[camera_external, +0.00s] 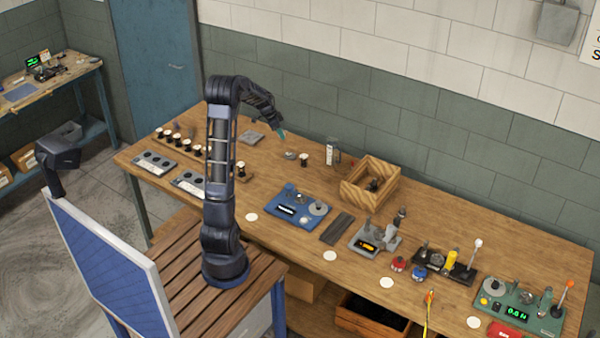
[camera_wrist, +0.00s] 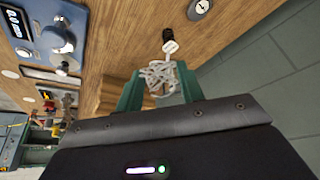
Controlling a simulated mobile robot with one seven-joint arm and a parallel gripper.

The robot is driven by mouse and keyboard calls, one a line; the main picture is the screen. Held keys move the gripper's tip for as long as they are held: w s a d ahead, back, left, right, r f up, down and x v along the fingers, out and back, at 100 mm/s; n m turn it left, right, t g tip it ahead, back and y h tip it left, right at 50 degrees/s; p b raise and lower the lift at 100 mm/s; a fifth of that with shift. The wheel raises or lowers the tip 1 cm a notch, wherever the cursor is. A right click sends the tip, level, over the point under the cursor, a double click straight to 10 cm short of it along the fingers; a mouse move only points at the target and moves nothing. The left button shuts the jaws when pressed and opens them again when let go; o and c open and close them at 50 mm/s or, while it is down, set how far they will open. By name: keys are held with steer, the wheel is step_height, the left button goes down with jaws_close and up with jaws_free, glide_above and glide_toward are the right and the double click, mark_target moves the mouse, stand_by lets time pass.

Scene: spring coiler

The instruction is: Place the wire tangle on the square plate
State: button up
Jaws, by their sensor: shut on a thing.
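My gripper (camera_external: 281,133) is raised above the far side of the workbench, its teal fingertips pointing down. In the wrist view, the two green fingers (camera_wrist: 160,88) are shut on the wire tangle (camera_wrist: 160,75), a pale grey knot of looped wire. The tangle is too small to make out in the external view. A flat grey square plate (camera_external: 251,138) lies on the bench to the left of my fingertips, near the back edge. I cannot make out the plate in the wrist view.
A small round grey dish (camera_external: 290,155) and a black-and-white spool (camera_external: 304,160) stand below and right of my gripper. A wooden box (camera_external: 370,184) is farther right. A rack of spools (camera_external: 190,147) is left. The tiled wall (camera_external: 330,100) is close behind.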

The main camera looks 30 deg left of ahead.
mark_target(253, 135)
steer(key=w+a+r, duration=0.2)
steer(key=w+a, duration=0.7)
steer(key=a, duration=0.5)
steer(key=shift+w+a, duration=0.25)
steer(key=shift+w, duration=0.1)
steer(key=shift+n, duration=0.3)
steer(key=w+a, duration=0.1)
steer(key=a, duration=0.4)
steer(key=w+a, duration=0.1)
steer(key=a, duration=0.4)
steer(key=w+a, duration=0.1)
steer(key=a, duration=0.5)
steer(key=shift+w, duration=0.4)
steer(key=shift+c, duration=0.2)
steer(key=f, duration=1.3)
steer(key=a+f, duration=0.1)
steer(key=f, duration=0.6)
steer(key=shift+f, duration=0.1)
steer(key=o, duration=1)
